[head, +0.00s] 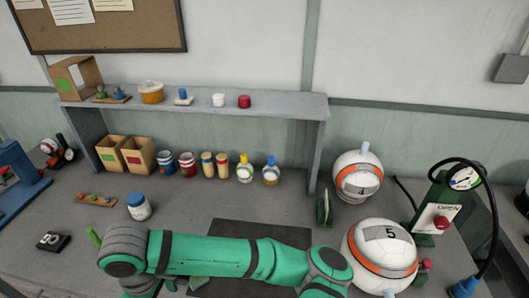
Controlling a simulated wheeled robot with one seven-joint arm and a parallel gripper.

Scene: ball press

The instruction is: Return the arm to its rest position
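My green arm with grey joints lies across the lower middle of the head view, above the workbench (60,270). A white and orange ball marked 5 (382,257) rests right beside my arm's right joint. A second ball marked 4 (357,178) sits behind it. A dark mat (270,232) lies partly hidden under my arm.
A green pump stand with a gauge and red button (438,215) stands at the right, with a black hose. A grey shelf (200,100) holds small items; boxes (140,155), cans and bottles stand below it. A blue-lidded jar (138,207) is near my arm's left joint.

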